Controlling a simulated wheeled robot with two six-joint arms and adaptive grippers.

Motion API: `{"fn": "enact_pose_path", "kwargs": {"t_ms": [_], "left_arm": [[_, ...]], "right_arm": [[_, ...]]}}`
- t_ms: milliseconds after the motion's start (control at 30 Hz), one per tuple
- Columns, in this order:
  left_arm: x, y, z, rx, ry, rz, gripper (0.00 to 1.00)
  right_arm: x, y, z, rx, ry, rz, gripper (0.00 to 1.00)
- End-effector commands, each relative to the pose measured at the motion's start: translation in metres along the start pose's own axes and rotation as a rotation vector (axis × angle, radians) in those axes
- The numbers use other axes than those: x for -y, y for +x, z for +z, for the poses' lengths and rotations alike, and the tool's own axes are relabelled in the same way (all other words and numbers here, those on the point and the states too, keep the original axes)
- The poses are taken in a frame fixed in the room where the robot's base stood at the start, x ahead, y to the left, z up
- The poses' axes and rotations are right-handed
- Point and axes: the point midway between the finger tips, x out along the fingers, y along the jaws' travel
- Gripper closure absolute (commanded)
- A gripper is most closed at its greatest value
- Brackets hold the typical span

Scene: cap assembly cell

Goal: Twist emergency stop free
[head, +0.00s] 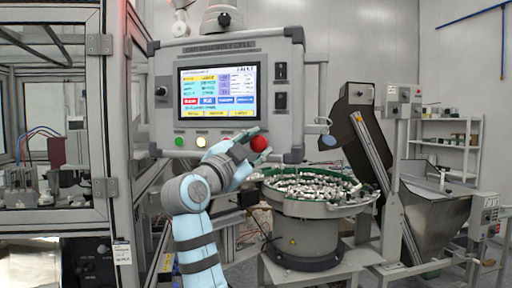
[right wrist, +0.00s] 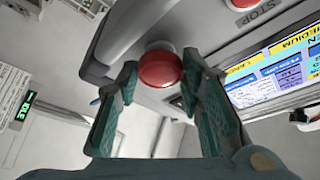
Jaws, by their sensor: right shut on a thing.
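The red mushroom-shaped emergency stop (head: 258,144) sits low on the right side of the control panel (head: 226,145). My right gripper (head: 262,143) reaches up to it from the lower left, one finger above and one below. In the right wrist view, the red emergency stop (right wrist: 160,68) lies between the two green-padded fingertips (right wrist: 160,76), and the gripper is shut on it. Whether the button is turned cannot be told. My left gripper is not in view.
A bowl feeder (head: 318,208) full of parts stands below right. A framed enclosure (head: 100,120) is left.

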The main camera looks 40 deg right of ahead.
Motion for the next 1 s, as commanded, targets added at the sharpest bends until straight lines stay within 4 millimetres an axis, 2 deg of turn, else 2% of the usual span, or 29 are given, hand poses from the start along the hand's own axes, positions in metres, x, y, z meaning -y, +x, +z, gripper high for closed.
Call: {"fn": "enact_pose_path", "kwargs": {"t_ms": [300,700,733,800,867,1000], "left_arm": [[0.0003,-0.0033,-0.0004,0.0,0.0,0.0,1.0],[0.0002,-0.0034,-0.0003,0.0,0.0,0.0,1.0],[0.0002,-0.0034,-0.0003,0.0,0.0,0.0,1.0],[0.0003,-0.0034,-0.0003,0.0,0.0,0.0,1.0],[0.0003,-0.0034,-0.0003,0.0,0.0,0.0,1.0],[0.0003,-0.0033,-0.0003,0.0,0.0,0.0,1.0]], "right_arm": [[0.0022,0.0005,-0.0019,-0.002,0.089,0.032,0.93],[0.0023,0.0006,-0.0024,-0.003,0.099,0.034,0.93],[0.0023,0.0006,-0.0024,-0.003,0.099,0.033,0.64],[0.0022,0.0006,-0.0023,-0.003,0.098,0.034,0.53],[0.002,0.0005,-0.002,-0.003,0.098,0.035,0.45],[0.0017,0.0004,-0.0015,-0.002,0.097,0.035,0.45]]}}
